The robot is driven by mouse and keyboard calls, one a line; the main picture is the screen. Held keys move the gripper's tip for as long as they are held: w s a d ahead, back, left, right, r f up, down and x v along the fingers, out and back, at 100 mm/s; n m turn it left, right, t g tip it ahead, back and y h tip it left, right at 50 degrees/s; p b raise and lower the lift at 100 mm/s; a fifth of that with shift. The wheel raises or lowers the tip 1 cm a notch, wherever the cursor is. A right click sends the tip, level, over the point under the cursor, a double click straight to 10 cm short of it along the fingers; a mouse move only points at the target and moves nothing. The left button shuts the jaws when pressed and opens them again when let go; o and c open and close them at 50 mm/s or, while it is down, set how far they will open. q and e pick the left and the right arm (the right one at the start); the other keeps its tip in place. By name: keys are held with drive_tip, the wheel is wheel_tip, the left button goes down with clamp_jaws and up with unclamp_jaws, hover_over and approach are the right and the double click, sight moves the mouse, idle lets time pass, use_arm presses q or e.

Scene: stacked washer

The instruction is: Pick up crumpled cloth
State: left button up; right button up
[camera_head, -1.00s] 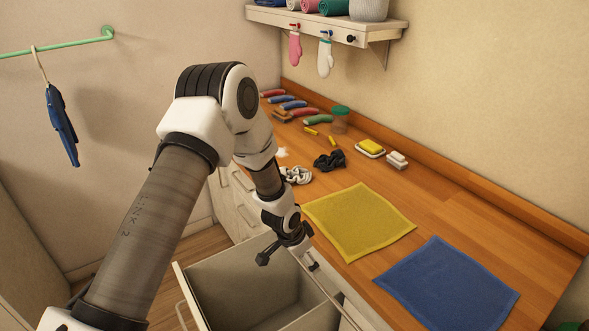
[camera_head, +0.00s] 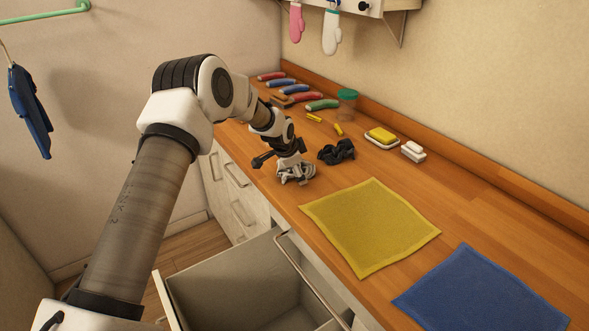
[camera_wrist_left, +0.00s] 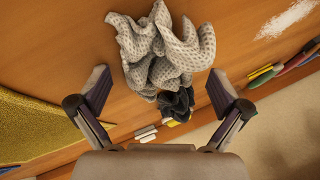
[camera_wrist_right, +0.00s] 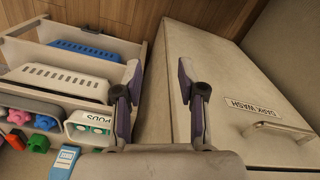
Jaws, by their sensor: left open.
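A crumpled light grey, dotted cloth (camera_head: 296,173) lies on the wooden counter near its front edge. My left gripper (camera_head: 292,160) is right over it in the head view and hides part of it. In the left wrist view the grey cloth (camera_wrist_left: 172,48) lies between and beyond the spread fingers of the left gripper (camera_wrist_left: 158,76), which is open. A crumpled black cloth (camera_head: 337,152) lies just right of the grey one; it also shows in the left wrist view (camera_wrist_left: 176,103). My right gripper (camera_wrist_right: 160,78) has its fingers apart, with nothing between them.
A yellow cloth (camera_head: 372,225) and a blue cloth (camera_head: 482,290) lie flat on the counter. A drawer (camera_head: 235,285) stands open below. Rolled cloths (camera_head: 305,97), a jar (camera_head: 347,104) and a yellow sponge (camera_head: 382,135) stand farther back. My right gripper is beside a DARK WASH panel (camera_wrist_right: 225,75).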

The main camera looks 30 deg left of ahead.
use_arm(q)
drive_tip(key=shift+s+d+r, duration=0.1)
drive_tip(key=shift+d+r, duration=0.05)
drive_tip(key=shift+r, duration=0.1)
drive_tip(key=shift+s+d+r, duration=0.15)
drive_tip(key=shift+s, duration=0.05)
drive_tip(key=c, duration=0.8)
drive_tip(key=shift+c, duration=0.3)
